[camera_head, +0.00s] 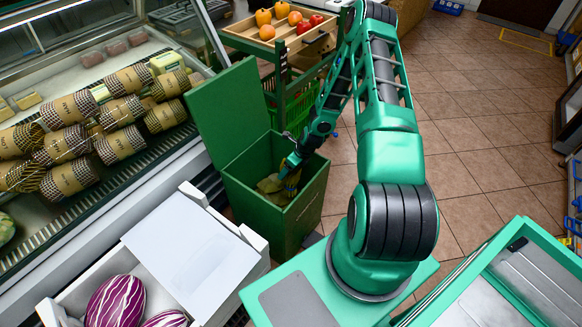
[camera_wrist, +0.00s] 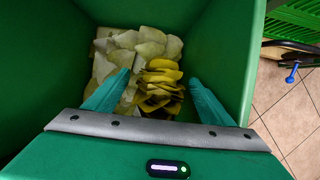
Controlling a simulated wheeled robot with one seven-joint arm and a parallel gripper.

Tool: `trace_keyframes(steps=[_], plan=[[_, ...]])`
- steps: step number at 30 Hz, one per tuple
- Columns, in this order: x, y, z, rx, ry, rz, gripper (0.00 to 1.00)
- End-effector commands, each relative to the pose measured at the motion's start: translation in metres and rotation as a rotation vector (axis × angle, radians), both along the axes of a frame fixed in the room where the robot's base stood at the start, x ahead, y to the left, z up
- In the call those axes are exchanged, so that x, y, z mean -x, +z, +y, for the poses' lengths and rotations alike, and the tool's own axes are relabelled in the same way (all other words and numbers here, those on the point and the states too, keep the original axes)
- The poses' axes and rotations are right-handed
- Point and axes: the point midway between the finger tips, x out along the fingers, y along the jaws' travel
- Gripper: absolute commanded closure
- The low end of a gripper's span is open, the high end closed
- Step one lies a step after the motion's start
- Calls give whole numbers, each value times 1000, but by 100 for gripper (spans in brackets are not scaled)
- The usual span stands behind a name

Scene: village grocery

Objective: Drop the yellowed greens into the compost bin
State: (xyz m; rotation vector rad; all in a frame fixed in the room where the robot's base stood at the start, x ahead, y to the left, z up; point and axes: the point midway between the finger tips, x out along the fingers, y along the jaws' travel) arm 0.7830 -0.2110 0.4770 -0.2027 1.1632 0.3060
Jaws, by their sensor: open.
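The green compost bin (camera_head: 262,204) stands open in the head view, its lid (camera_head: 228,112) raised on the left. My gripper (camera_head: 287,171) reaches down into it. In the wrist view the bin's wall (camera_wrist: 215,45) surrounds my gripper (camera_wrist: 158,78), whose two teal fingers are spread apart. The yellowed greens (camera_wrist: 162,84), a layered stack of yellow-brown leaves, show between and beyond the fingers, with a gap on each side. They appear to lie on pale scraps (camera_wrist: 125,52) at the bin's bottom. The lower part of the stack is hidden by my gripper's body.
A white crate (camera_head: 190,250) with a white board and striped purple vegetables (camera_head: 116,300) stands front left of the bin. A chilled display with wrapped goods (camera_head: 120,110) runs along the left. A wooden produce tray (camera_head: 262,46) stands behind. Tiled floor (camera_head: 475,120) is clear at right.

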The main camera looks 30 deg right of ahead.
Motion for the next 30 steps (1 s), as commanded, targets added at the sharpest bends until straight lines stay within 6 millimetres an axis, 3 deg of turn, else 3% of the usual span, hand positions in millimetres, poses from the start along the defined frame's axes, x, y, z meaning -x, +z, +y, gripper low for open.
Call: trace_keyframes(steps=[7,21,30], plan=[[4,13,-2,1,0,-1,24],[28,83,-13,2,-1,-1,24],[35,99,-14,-1,-1,1,24]])
